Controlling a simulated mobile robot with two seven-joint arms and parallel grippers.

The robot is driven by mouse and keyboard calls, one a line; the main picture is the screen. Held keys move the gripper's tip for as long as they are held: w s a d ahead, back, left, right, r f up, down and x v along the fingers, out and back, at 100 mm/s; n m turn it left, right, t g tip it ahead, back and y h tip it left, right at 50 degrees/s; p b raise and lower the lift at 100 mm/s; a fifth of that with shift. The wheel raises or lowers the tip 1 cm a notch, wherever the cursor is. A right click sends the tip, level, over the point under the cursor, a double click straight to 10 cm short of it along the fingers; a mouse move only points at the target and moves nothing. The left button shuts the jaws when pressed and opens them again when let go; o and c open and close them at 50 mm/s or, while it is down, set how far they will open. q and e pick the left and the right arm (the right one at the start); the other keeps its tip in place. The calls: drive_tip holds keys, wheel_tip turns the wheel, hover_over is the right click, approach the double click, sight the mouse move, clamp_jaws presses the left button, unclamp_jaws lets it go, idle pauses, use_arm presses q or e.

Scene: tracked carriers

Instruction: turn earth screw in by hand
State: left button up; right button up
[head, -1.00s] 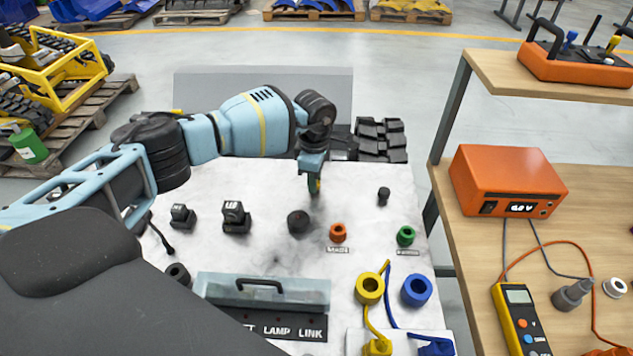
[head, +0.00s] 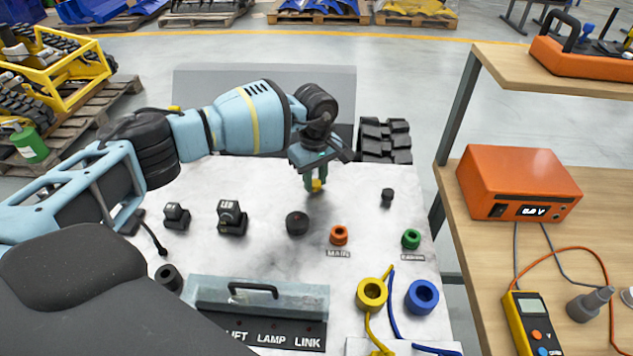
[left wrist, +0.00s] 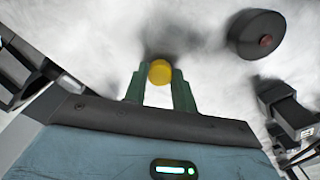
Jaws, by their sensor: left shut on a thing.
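My left gripper (head: 315,181) points down over the far part of the white panel (head: 262,185). It is shut on the earth screw (head: 317,186), a small yellow knob between its green fingertips. In the left wrist view the yellow head of the earth screw (left wrist: 159,72) shows between the two finger ends of the left gripper (left wrist: 160,80). How deep the screw sits in the panel is hidden. My right gripper is not in view.
A round black knob (head: 297,223) and a black LED-marked block (head: 232,217) stand nearby. A bench with an orange meter box (head: 520,184) stands right.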

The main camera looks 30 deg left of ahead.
use_arm(q)
drive_tip(key=m+b, duration=0.2)
drive_tip(key=m, duration=0.4)
drive_tip(key=shift+w+m, duration=0.1)
drive_tip(key=shift+m, duration=0.2)
drive_tip(key=o, duration=0.9)
drive_tip(key=shift+r, duration=0.1)
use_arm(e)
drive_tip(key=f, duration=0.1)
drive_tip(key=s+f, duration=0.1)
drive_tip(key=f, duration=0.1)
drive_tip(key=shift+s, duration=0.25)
use_arm(q)
wheel_tip(320, 180, up, 3)
drive_tip(key=shift+r, duration=0.15)
wheel_tip(320, 180, up, 4)
drive_tip(key=shift+f, duration=0.25)
drive_tip(key=shift+r, duration=0.5)
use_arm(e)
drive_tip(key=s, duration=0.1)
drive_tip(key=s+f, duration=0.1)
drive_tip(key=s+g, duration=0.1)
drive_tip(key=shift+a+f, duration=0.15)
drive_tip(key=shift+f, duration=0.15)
